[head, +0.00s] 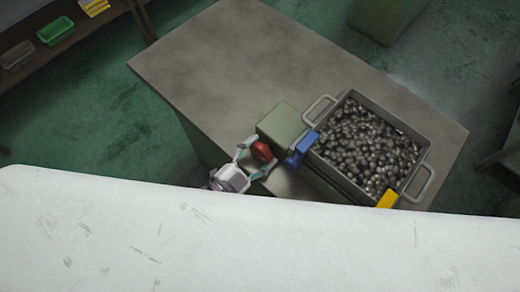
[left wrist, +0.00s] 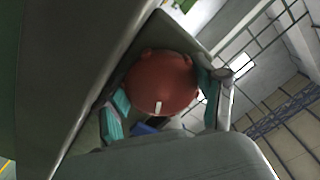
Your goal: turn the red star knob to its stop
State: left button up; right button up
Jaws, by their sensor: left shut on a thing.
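The red star knob (head: 262,151) sits on the side of a grey-green box (head: 283,125) on the table. My left gripper (head: 256,158) is around the knob, with a finger on either side of it. In the left wrist view the knob (left wrist: 162,82) fills the space between the teal fingertips of the left gripper (left wrist: 160,100), with a white mark near its lower edge. The left gripper is shut on the knob. My right gripper is not in view.
A metal bin (head: 428,150) full of dark round parts stands right of the box. A blue piece (head: 300,148) sits between box and bin, and a yellow piece (head: 387,199) is at the bin's near corner. The grey table (head: 220,60) is clear at the back left.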

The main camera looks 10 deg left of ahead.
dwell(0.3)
pick_arm(q)
jog(key=o, duration=1.2)
jog(key=shift+c, duration=0.2)
jog(key=shift+f, duration=0.15)
jog(key=n+b, duration=0.2)
jog(key=n, duration=0.3)
jog(key=shift+s+f+b, duration=0.1)
jog(key=shift+f+b, duration=0.15)
jog(key=shift+b, duration=0.15)
jog(key=shift+s+a+r+n+b, duration=0.1)
jog(key=shift+s+n+b, duration=0.25)
jog(key=shift+n, duration=0.75)
jog(key=b+v, duration=0.2)
jog(key=v, duration=1.1)
jog(key=a+f+n+g+y+b, duration=0.1)
jog(key=a+f, duration=0.4)
jog(key=f, duration=1)
jog(key=a+f+g+y+b, duration=0.1)
jog(key=a+f+g+y, duration=0.2)
jog(key=f, duration=1.1)
jog(key=a+y, duration=0.2)
jog(key=y, duration=0.1)
jog(key=shift+f+n+g, duration=0.3)
jog(key=shift+f+n, duration=0.1)
